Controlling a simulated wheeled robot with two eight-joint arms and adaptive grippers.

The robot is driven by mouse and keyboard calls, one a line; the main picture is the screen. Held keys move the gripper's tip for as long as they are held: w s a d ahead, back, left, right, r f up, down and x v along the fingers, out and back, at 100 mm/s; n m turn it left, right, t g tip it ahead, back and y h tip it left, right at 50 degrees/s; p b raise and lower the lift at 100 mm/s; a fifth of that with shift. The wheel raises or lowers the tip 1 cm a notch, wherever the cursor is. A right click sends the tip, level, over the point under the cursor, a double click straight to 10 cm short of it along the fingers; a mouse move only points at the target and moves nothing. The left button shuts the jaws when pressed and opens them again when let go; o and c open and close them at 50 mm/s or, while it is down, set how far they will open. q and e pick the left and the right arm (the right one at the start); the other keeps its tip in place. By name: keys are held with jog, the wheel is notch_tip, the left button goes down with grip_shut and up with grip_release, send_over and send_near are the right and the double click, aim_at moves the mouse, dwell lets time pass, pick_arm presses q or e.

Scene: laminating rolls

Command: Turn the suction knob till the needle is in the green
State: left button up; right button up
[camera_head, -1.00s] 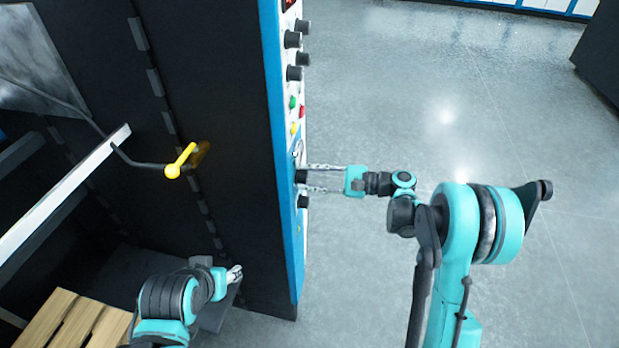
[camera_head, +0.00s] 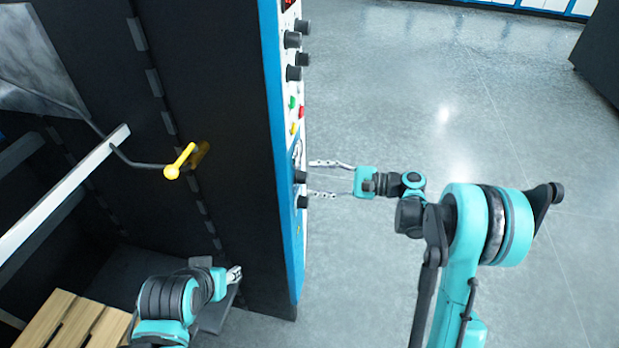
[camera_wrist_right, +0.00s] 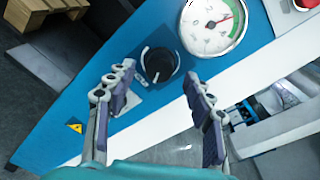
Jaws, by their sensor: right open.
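The black suction knob (camera_wrist_right: 158,65) sits on the blue part of the panel in the right wrist view, with a pale mark on its rim. It also shows on the machine's side in the head view (camera_head: 300,176). The round white gauge (camera_wrist_right: 212,25) is beside it, with a green zone at its right; the needle's exact place is too small to tell. My right gripper (camera_head: 322,179) is open and empty, its fingers spread either side of the knob's line, tips a little off the panel. My left gripper (camera_head: 235,274) is low by the machine's dark front; its finger gap is unclear.
Another black knob (camera_head: 302,202) is just below. Several more knobs and coloured buttons (camera_head: 293,103) are higher on the panel. A wooden pallet (camera_head: 70,322) is at lower left.

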jog(key=v, duration=0.9)
jog(key=shift+d, duration=0.25)
jog(key=s+a+n+h, duration=0.45)
jog(key=s+h, duration=0.25)
jog(key=s, duration=0.2)
jog(key=s+d+f+n+t+h, duration=0.1)
jog(key=s+d+n+h, duration=0.3)
jog(key=s, duration=0.3)
jog(key=s+d+f+n+t+h, duration=0.2)
jog(key=s+d+n+h, duration=0.2)
jog(key=s, duration=0.3)
jog(key=shift+n+h, duration=0.45)
jog(key=shift+h, duration=0.35)
